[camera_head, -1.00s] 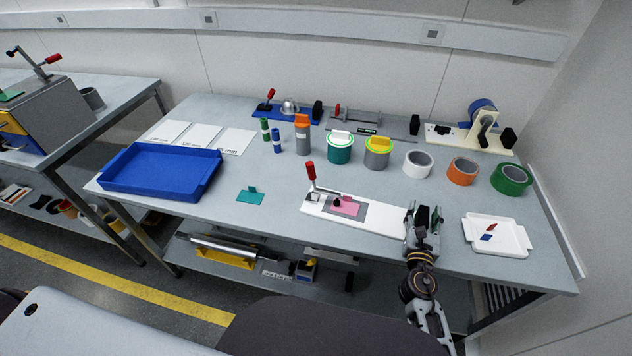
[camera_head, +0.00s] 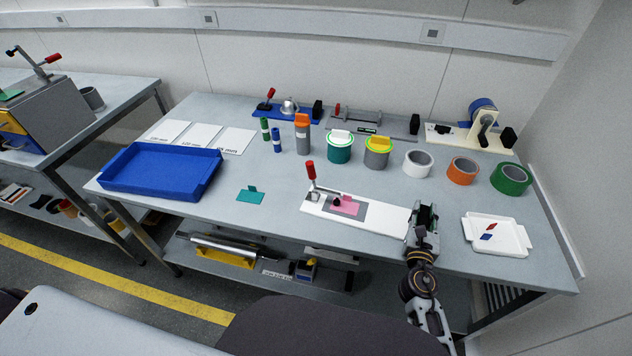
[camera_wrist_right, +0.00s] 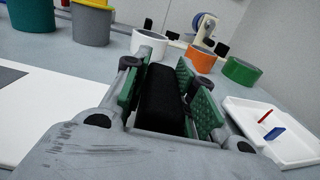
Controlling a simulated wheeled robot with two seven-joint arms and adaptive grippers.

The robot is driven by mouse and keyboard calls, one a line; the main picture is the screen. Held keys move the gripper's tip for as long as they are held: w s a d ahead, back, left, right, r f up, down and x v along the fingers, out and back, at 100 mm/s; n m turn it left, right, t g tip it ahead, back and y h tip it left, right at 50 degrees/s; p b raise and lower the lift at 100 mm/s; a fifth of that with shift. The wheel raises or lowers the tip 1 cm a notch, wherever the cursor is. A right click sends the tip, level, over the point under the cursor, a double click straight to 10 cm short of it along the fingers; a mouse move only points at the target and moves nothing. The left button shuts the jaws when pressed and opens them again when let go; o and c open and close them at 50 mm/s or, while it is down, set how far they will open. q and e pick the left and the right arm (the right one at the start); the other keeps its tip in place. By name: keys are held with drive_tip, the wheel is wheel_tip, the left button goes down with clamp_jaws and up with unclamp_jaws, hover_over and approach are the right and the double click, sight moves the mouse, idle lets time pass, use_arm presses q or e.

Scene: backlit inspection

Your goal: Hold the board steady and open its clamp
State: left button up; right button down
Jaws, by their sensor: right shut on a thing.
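The white board (camera_head: 385,222) lies flat near the table's front edge. Its clamp, with an upright red handle (camera_head: 310,171), stands at the board's left end. The clamp's arm reaches over a pink piece (camera_head: 346,205) on a grey pad; a black tip is down on the pink piece. My right gripper (camera_head: 424,222) is at the board's right end, shut on a black block (camera_wrist_right: 161,98). In the right wrist view, the green-padded fingers stand on either side of this block. The block's lower part is hidden by the gripper. My left gripper is not in view.
A white tray (camera_head: 474,243) with small red and blue pieces is close to the right of my gripper. Tape rolls (camera_head: 417,164) and round tubs (camera_head: 340,148) stand behind the board. A teal piece (camera_head: 250,196) and a blue tray (camera_head: 122,180) lie left.

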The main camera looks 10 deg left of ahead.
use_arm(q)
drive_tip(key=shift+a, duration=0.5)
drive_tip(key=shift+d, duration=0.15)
